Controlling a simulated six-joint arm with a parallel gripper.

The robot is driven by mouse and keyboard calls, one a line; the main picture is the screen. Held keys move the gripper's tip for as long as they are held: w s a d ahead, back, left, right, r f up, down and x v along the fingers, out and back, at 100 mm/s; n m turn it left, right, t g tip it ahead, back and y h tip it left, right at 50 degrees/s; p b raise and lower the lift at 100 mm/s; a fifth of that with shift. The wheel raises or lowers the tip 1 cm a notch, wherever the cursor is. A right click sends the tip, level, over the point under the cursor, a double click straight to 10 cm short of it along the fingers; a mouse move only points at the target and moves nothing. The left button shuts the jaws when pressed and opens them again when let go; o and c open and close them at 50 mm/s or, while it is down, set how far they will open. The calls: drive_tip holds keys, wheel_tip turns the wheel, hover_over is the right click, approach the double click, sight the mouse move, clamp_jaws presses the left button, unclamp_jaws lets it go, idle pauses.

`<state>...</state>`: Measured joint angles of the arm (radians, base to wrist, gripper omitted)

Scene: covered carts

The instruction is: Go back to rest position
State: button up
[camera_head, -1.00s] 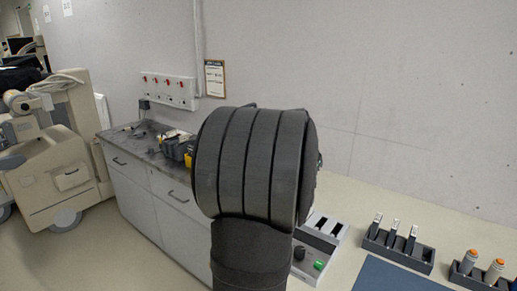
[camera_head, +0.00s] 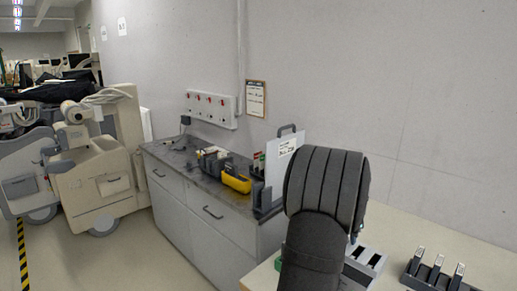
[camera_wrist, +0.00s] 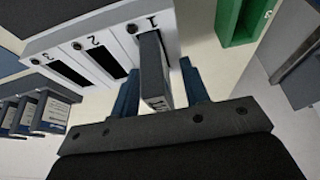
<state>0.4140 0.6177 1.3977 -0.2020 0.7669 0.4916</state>
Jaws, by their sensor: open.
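In the wrist view my gripper (camera_wrist: 160,92) is open, with one blue finger on each side of a grey labelled module (camera_wrist: 153,65). The module stands in the slot marked 1 of a white numbered holder (camera_wrist: 105,30). A gap shows beside the module, so the fingers do not look closed on it. The slots marked 2 and 3 look dark and empty. In the head view my dark arm hides the gripper. The grey slotted holder (camera_head: 365,262) shows partly behind the arm.
A rack of several labelled modules (camera_wrist: 38,110) lies left in the wrist view, and a green bin (camera_wrist: 238,22) at the top. In the head view a cabinet (camera_head: 205,215) bears a yellow tool box (camera_head: 237,181). A wheeled machine (camera_head: 100,165) stands at left.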

drive_tip(key=shift+r, duration=0.1)
idle(0.3)
drive_tip(key=v, duration=1.7)
drive_tip(key=x, duration=1.7)
wheel_tip(320, 180, up, 4)
drive_tip(key=shift+f, duration=0.15)
drive_tip(key=shift+r, duration=0.75)
